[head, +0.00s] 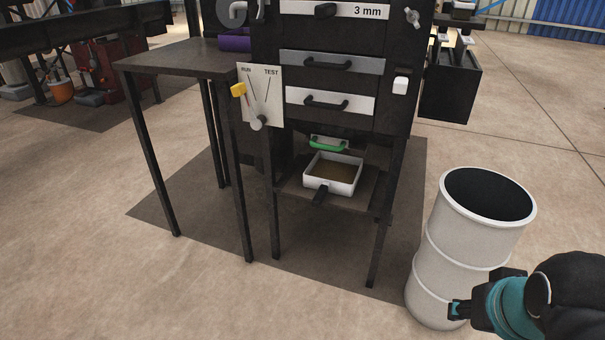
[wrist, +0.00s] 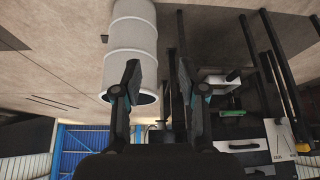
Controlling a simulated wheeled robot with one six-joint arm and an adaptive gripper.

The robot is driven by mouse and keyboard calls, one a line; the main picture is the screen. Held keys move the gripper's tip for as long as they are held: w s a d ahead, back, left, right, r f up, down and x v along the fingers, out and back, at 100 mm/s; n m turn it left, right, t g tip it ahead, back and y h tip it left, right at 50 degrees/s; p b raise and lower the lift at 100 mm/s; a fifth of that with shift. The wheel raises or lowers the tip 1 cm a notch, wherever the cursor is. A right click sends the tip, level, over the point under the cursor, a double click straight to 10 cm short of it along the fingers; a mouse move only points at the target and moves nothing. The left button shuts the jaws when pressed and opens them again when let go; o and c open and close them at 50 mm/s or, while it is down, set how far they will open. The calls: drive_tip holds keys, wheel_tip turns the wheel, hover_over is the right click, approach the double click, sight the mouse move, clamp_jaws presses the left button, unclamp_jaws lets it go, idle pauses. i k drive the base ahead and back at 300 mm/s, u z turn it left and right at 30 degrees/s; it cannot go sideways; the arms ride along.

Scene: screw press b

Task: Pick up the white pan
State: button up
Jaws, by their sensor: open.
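The white pan (head: 345,188) is a square, shallow pan holding brown granular material. My gripper (head: 459,309) is at the lower right in the head view, in front of the drum and well apart from the pan. In the wrist view, which looks upside down, my gripper's two fingers (wrist: 160,80) are spread with nothing between them. The pan (wrist: 212,78) also shows there, right of the fingers and partly hidden.
A white drum (head: 463,246) with an open top stands between my gripper and the shelf. The black machine (head: 355,125) has several drawers, a RUN/TEST lever plate (head: 261,96) and a green handle (head: 328,145) above the pan. A dark table (head: 184,58) stands left. Front floor is clear.

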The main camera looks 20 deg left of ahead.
sight(331, 173)
drive_tip(key=u, duration=0.15)
drive_tip(key=i, duration=0.85)
drive_tip(key=z, duration=0.15)
